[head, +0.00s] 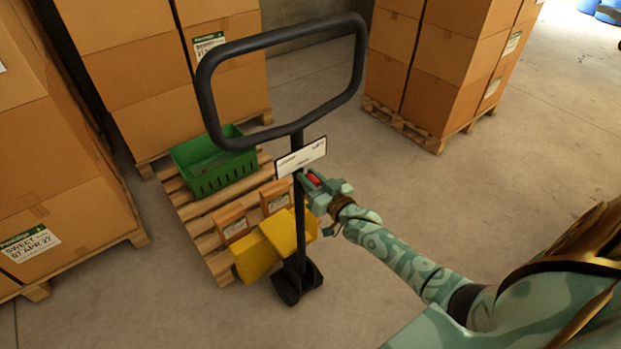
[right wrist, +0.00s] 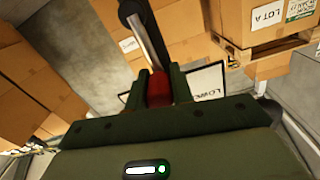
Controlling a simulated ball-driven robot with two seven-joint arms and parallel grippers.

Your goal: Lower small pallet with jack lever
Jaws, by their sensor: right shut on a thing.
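The pallet jack has a black loop handle (head: 205,95) on a black post (head: 299,225), with a yellow body (head: 258,256) at its foot. A white label plate (head: 301,158) sits below the loop; part of it shows in the right wrist view (right wrist: 207,82). The small wooden pallet (head: 197,208) lies behind the jack. My right gripper (head: 314,181) is shut on the red-ended jack lever, just below the plate. The lever's red grip (right wrist: 158,88) shows between the fingers in the right wrist view. The pallet's height above the floor is unclear. My left gripper is out of view.
A green crate (head: 213,170) and small cardboard boxes (head: 233,225) stand on the small pallet. Tall carton stacks on pallets stand at the left (head: 60,195), at the back (head: 150,100) and at the back right (head: 440,75). Bare concrete floor (head: 490,180) is free at the right.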

